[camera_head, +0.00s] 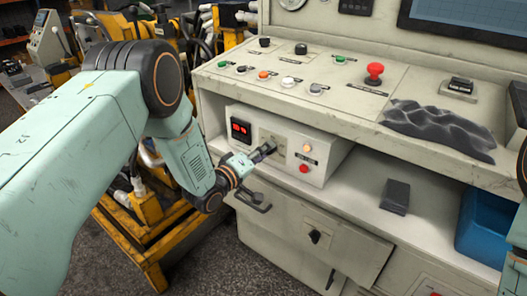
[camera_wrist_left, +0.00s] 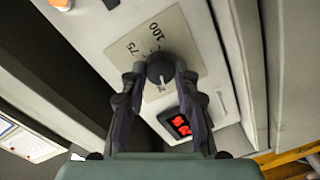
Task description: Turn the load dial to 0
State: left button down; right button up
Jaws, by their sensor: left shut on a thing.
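The load dial (camera_wrist_left: 159,72) is a small dark round knob with a white pointer mark. It sits on a beige scale plate (camera_wrist_left: 172,38) where 75 and 100 can be read; the fingers and knob cover other marks. My left gripper (camera_wrist_left: 157,78) is shut on the dial, one dark finger on each side. In the head view my left gripper (camera_head: 265,152) reaches the front of the small control box (camera_head: 325,158), and its fingers hide the dial. A red digital display (camera_head: 241,130) sits left of the plate; its digits are too small to read. My right gripper is not in view.
An orange button (camera_head: 307,148) and a red button (camera_head: 304,168) are right of the plate. The console shelf (camera_head: 350,105) with buttons and a red emergency stop (camera_head: 374,72) overhangs the box. A drawer with a handle (camera_head: 251,200) lies below. A dark block (camera_head: 395,196) lies to the right.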

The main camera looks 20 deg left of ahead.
pick_arm(q)
jog(key=n, duration=0.8)
jog(key=shift+f+n+h, duration=0.25)
jog(key=shift+n+h, duration=0.05)
jog(key=shift+n, duration=0.1)
dwell(0.5)
jog(key=c, duration=1)
grip_release()
jog(key=shift+r, duration=0.1)
jog(key=shift+a, duration=0.1)
jog(key=v, duration=1.2)
